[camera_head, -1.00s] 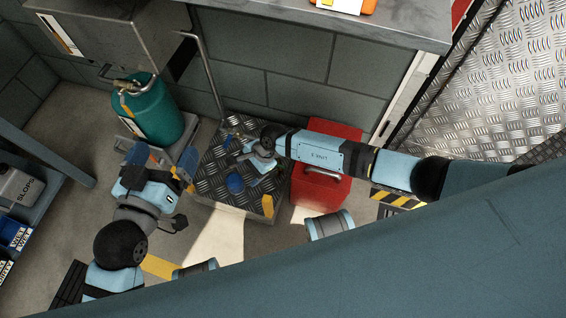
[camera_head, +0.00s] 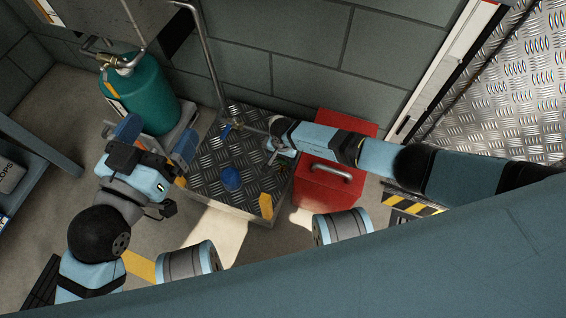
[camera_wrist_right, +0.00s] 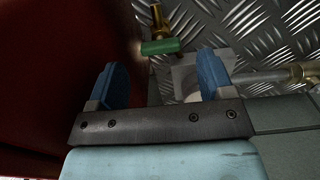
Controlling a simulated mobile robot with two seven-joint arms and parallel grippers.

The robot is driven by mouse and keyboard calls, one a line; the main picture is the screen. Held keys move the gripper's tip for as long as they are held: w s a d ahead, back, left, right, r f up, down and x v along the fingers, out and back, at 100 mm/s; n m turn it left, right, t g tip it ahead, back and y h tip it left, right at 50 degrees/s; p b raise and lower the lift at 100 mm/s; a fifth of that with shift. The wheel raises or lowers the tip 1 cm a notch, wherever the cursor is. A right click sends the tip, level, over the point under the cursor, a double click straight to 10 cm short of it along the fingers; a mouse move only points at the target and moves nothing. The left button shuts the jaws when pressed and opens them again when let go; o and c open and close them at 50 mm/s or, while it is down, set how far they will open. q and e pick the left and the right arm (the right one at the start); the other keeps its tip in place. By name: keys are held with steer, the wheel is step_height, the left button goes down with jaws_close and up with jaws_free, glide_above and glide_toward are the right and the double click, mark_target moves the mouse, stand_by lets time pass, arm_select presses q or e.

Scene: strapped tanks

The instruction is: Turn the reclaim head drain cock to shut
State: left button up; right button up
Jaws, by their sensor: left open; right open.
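In the right wrist view, a brass cock with a green lever handle (camera_wrist_right: 160,47) is just beyond my right gripper's fingertips. The handle lies crosswise in the picture, in front of the gap between the fingers and apart from them. I cannot read a label on it. My right gripper (camera_wrist_right: 164,78) is open, its two blue fingers spread with nothing gripped. In the head view my right arm reaches over the red case to the tread-plate platform; its fingertips are hard to make out. My left gripper (camera_head: 157,138) is open and empty beside the green tank (camera_head: 145,95).
The tread-plate platform (camera_head: 208,165) carries a blue round item (camera_head: 232,179) and a yellow block (camera_head: 266,205). A red case (camera_head: 330,188) stands right of it. A metal pipe (camera_wrist_right: 262,77) with a brass fitting runs close to the right finger. A shelf stands at far left.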

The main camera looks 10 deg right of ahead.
mark_target(283, 161)
step_height(283, 161, down, 2)
steer(key=shift+b, duration=0.3)
arm_select(q)
steer(key=shift+w+a+r+m+t+b, duration=0.1)
steer(key=shift+w+a+m+t+b, duration=0.3)
steer(key=shift+m, duration=0.3)
arm_select(e)
steer(key=shift+f, duration=0.7)
arm_select(q)
steer(key=shift+d, duration=0.1)
arm_select(e)
steer(key=c, duration=0.9)
